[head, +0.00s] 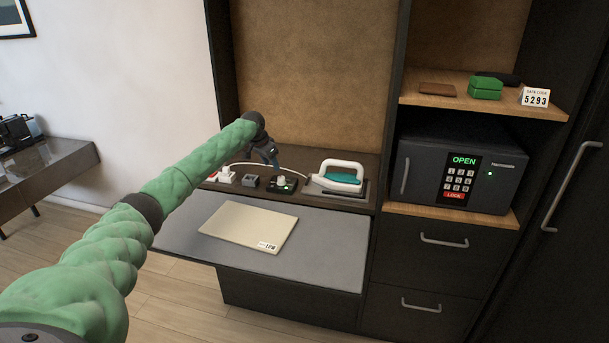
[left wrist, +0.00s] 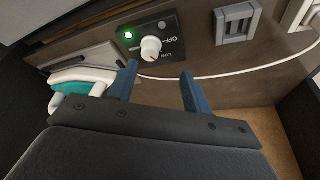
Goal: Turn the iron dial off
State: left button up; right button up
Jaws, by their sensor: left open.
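The iron dial is a white knob (left wrist: 151,48) on a dark control box, with a lit green light beside it and the printed words OFF and LOW. In the head view the box (head: 282,186) sits on the shelf between a grey socket block and the iron. My left gripper (head: 274,160) is just above the box, and its open blue fingers (left wrist: 160,85) point toward the knob without holding it. The knob lies nearer the left finger in the wrist view. The white and teal iron (head: 341,176) rests on its stand; it also shows in the left wrist view (left wrist: 78,88).
A white cord (left wrist: 215,75) runs along the shelf near the fingers. A grey socket block (head: 250,181) and a white plug (head: 226,175) stand left of the box. A beige folder (head: 248,226) lies on the grey desk surface (head: 330,240). An open-labelled safe (head: 425,170) stands right.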

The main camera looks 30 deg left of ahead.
aim_at(281, 177)
pick_arm(q)
jog(key=shift+m+h, duration=0.4)
jog(key=shift+m, duration=0.2)
jog(key=shift+d+p+x, duration=0.2)
jog(key=shift+p+x, duration=0.25)
jog(key=shift+x, duration=0.85)
jog(key=shift+d+p+x, duration=0.2)
jog(key=shift+p+x, duration=0.2)
jog(key=shift+x, duration=0.85)
jog(key=shift+d+p+x, duration=0.2)
jog(key=shift+p+x, duration=0.25)
jog(key=shift+x, duration=0.85)
pick_arm(e)
notch_tip(281, 177, down, 6)
jog(key=d+t, duration=0.1)
jog(key=shift+d, duration=0.25)
pick_arm(q)
jog(key=shift+r, duration=0.15)
pick_arm(e)
jog(key=shift+s, duration=0.1)
pick_arm(q)
jog(key=shift+w, duration=0.1)
jog(key=c, duration=1)
